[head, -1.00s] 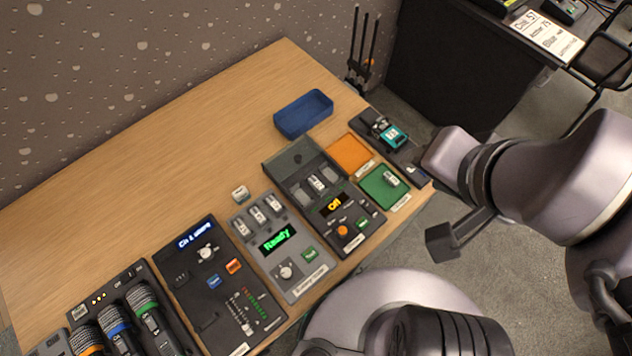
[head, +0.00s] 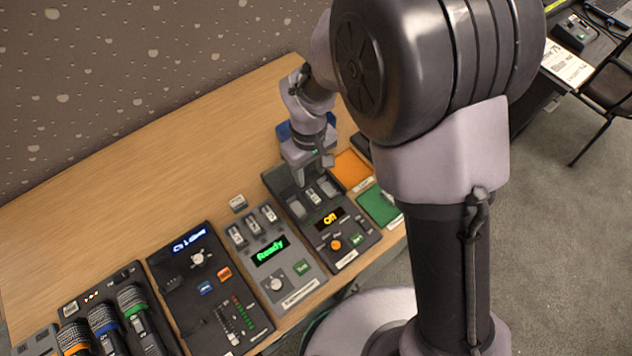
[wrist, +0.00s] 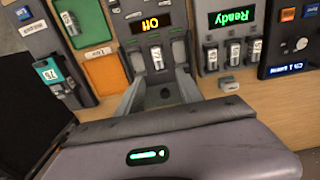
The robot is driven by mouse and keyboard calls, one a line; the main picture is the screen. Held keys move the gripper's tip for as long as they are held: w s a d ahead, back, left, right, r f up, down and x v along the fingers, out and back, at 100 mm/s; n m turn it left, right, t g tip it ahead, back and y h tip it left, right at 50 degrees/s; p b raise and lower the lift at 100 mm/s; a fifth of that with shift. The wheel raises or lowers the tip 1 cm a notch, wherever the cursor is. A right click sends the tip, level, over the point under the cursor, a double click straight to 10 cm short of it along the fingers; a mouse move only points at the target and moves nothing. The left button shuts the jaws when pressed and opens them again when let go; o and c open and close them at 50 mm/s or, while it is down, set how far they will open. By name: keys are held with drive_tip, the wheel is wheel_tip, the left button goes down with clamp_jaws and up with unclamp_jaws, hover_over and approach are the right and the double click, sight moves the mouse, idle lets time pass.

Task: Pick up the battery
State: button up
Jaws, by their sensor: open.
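Several small pale batteries are in view, and I cannot tell which one is meant. One battery (head: 315,197) sits in the middle bay of the black device with the amber "Off" display; it also shows in the wrist view (wrist: 157,57). Others stand in the grey device with the green "Ready" display (head: 270,250). One loose battery (head: 238,203) lies on the wood behind that device. Another lies on the green pad, seen in the wrist view (wrist: 70,22). My gripper (head: 314,170) is open and empty above the back of the black device, its fingers (wrist: 160,88) pointing towards that battery.
An orange pad (head: 352,168) and the green pad (head: 379,207) lie right of the black device. A blue tray (head: 284,131) is partly hidden behind my gripper. A black mixer (head: 208,290) and microphones (head: 135,305) stand at the left. The wood behind them is clear.

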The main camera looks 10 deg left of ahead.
sight(312, 194)
drive_tip(key=f+b, duration=0.2)
drive_tip(key=f, duration=0.3)
drive_tip(key=f+b, duration=0.2)
drive_tip(key=f, duration=0.3)
drive_tip(key=shift+d+f, duration=0.2)
drive_tip(key=shift+f, duration=0.2)
drive_tip(key=shift+r, duration=0.15)
drive_tip(key=shift+c, duration=0.8)
clamp_jaws()
